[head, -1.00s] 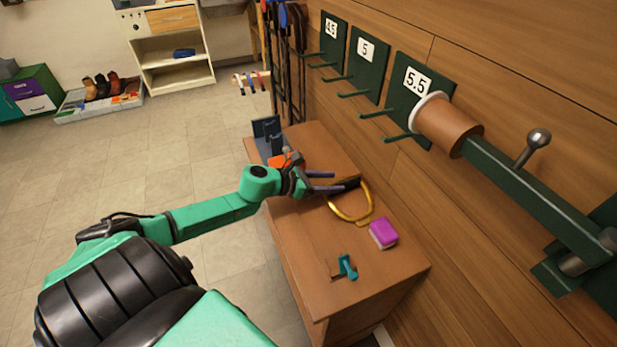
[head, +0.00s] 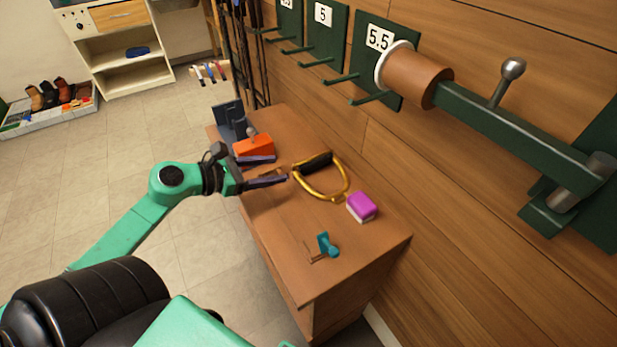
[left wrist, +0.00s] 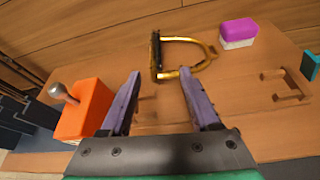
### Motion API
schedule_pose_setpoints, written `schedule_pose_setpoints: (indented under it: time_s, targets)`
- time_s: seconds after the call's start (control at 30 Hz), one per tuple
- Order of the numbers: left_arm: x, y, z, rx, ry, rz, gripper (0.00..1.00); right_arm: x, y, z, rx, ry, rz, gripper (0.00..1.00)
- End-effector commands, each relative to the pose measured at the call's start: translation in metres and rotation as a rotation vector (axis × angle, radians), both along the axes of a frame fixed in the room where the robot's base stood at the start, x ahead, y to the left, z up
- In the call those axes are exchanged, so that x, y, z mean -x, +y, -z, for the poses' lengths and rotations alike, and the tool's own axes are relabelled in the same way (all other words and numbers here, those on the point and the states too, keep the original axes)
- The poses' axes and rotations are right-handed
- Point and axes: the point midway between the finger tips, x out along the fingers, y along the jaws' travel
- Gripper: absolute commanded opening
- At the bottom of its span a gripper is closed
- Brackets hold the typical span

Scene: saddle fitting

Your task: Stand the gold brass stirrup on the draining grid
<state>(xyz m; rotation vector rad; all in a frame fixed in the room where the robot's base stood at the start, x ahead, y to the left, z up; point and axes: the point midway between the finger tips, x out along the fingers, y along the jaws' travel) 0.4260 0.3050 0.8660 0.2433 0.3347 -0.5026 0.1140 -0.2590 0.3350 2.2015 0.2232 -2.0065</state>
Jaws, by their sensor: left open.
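The gold stirrup (head: 347,183) lies on the wooden bench, its black tread toward the back left. It also shows in the left wrist view (left wrist: 187,73), just beyond my fingertips. My left gripper (head: 281,168) is open and empty, left of the stirrup. In the left wrist view its purple fingers (left wrist: 159,73) are spread and point toward the tread, with bare bench between them. I cannot make out a draining grid with certainty. My right gripper is out of view.
An orange block with a knob (head: 254,147) stands beside my gripper, with a dark slotted holder (head: 230,118) behind. A purple-and-white sponge (head: 361,207) and a teal tool (head: 327,245) lie nearer the bench's front. Green wall racks (head: 380,62) and a saddle-rack arm (head: 520,115) overhang the right.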

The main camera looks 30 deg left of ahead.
Motion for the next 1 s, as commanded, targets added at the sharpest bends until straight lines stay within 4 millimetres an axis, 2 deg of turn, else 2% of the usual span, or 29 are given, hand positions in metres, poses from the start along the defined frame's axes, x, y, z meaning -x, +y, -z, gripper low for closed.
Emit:
schedule_pose_setpoints:
  time_s: [0.07,0.3,0.4,0.57,0.83,1.0]
  targets:
    - [-0.004,-0.001,0.003,-0.018,-0.001,-0.009,0.62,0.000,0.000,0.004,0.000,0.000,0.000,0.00]
    - [-0.053,-0.024,0.020,-0.015,-0.004,-0.009,0.62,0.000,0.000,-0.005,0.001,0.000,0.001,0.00]
    - [-0.068,-0.031,0.028,-0.015,-0.002,-0.009,0.62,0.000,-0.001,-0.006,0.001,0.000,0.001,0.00]
    - [-0.081,-0.037,0.034,-0.016,-0.002,-0.010,0.62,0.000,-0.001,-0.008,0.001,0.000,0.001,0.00]
    - [-0.118,-0.051,0.050,-0.013,-0.001,-0.009,0.62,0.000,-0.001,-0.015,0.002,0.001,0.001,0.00]
    - [-0.121,-0.053,0.054,-0.017,0.002,-0.008,0.62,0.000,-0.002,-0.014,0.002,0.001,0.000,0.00]
